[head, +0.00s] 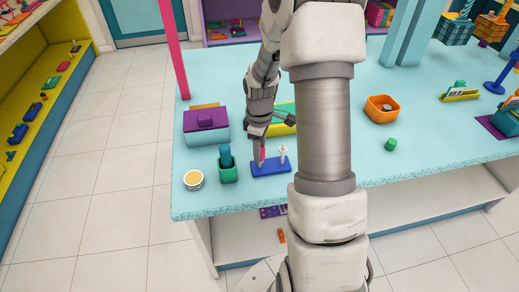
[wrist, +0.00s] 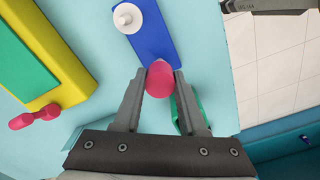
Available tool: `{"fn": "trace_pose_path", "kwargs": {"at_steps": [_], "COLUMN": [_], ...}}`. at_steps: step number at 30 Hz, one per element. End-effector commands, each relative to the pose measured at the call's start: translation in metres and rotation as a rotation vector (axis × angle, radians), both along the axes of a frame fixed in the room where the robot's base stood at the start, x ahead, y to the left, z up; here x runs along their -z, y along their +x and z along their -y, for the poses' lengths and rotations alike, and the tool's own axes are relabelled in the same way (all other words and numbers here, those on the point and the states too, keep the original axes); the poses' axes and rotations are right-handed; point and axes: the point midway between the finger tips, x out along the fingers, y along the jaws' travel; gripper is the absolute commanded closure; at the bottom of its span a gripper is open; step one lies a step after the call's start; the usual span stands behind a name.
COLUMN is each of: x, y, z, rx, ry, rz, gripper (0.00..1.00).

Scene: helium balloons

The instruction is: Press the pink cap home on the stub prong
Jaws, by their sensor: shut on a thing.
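My gripper (wrist: 160,82) is shut on the pink cap (wrist: 159,76), which sits between the fingertips in the wrist view. In the head view the cap (head: 262,149) is a thin pink upright shape, partly hidden by the fingers, above the left end of the blue base (head: 273,170). A white prong (head: 282,154) stands uncovered at the base's other end; it also shows in the wrist view (wrist: 127,17). Something pale shows just under the cap, but whether the cap touches a prong there cannot be told. The blue base also shows in the wrist view (wrist: 158,35).
A green cup (head: 229,173) holding a blue item and a white tin (head: 194,181) stand left of the base. A purple box (head: 205,124) is behind them. A yellow block (head: 282,128) lies behind the base. An orange bin (head: 381,110) and green cylinder (head: 390,144) are right.

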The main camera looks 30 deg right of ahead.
Motion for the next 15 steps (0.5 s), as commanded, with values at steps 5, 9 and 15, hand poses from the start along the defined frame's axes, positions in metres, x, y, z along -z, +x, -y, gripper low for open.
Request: {"fn": "trace_pose_path", "kwargs": {"at_steps": [5, 9, 15], "x": [0.0057, 0.0070, 0.0067], "y": [-0.0001, 0.0000, 0.0000], "z": [-0.0001, 0.0000, 0.0000], "rx": [0.000, 0.000, 0.000], "ry": [0.000, 0.000, 0.000], "rz": [0.000, 0.000, 0.000], "gripper": [1.00, 0.54, 0.24]}}
